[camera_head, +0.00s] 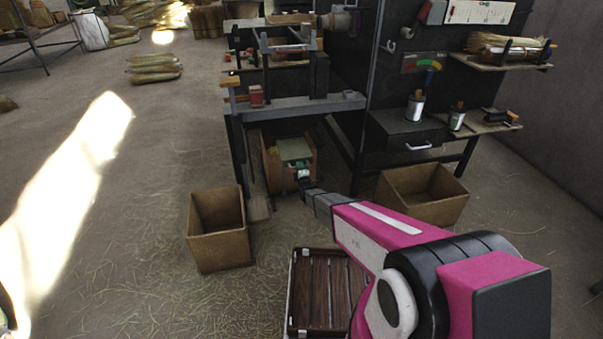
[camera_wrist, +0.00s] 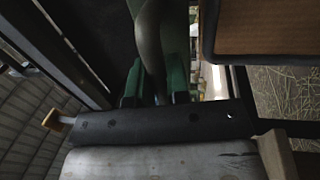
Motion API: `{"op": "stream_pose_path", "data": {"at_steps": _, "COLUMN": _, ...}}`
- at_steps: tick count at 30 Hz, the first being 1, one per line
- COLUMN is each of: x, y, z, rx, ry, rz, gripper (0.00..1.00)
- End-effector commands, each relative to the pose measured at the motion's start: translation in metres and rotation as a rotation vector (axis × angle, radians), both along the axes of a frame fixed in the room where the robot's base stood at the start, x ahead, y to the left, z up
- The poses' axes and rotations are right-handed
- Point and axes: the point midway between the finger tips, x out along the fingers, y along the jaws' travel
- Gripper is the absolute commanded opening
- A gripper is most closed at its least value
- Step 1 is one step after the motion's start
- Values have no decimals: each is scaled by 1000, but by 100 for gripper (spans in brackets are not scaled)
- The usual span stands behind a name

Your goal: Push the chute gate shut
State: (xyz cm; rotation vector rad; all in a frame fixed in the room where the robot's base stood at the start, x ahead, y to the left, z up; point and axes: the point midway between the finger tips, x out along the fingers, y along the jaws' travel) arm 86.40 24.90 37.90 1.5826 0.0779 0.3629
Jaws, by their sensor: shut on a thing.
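The chute gate appears to be the pale grey-green plate (camera_head: 294,149) low under the bench, between wooden side walls. In the wrist view a worn grey plate (camera_wrist: 160,163) with a dark bar along its edge fills the bottom. My gripper (camera_head: 304,176) is at the near end of the plate in the head view. In the wrist view its green fingers (camera_wrist: 155,97) reach the dark bar (camera_wrist: 155,124) and appear shut on it. The fingertips' contact is partly hidden, and how far the gate is open cannot be told.
Open wooden boxes stand left (camera_head: 218,230) and right (camera_head: 423,192) of the chute. A dark slatted crate (camera_head: 328,290) is on the floor in front. The bench frame (camera_head: 300,107) spans above the chute. Straw-littered floor is free at the left.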

Motion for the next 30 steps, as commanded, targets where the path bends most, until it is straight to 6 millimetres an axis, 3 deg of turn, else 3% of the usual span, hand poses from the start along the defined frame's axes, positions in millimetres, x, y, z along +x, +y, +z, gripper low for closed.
{"op": "stream_pose_path", "data": {"at_steps": 1, "x": 16, "y": 4, "z": -2, "rx": 0, "ry": -1, "rz": -1, "gripper": 0}}
{"op": "stream_pose_path", "data": {"at_steps": 6, "x": 57, "y": 16, "z": -3, "rx": 0, "ry": -1, "rz": -1, "gripper": 0}}
{"op": "stream_pose_path", "data": {"at_steps": 12, "x": 93, "y": 26, "z": -2, "rx": 1, "ry": 0, "rz": -1, "gripper": 0}}
{"op": "stream_pose_path", "data": {"at_steps": 26, "x": 105, "y": 30, "z": 0, "rx": 1, "ry": 0, "rz": -2, "gripper": 0}}
{"op": "stream_pose_path", "data": {"at_steps": 27, "x": 106, "y": 30, "z": 0, "rx": 1, "ry": 0, "rz": -2, "gripper": 29}}
{"op": "stream_pose_path", "data": {"at_steps": 28, "x": 105, "y": 30, "z": 0, "rx": 1, "ry": 0, "rz": -1, "gripper": 39}}
{"op": "stream_pose_path", "data": {"at_steps": 30, "x": 105, "y": 30, "z": 0, "rx": 1, "ry": 0, "rz": -1, "gripper": 41}}
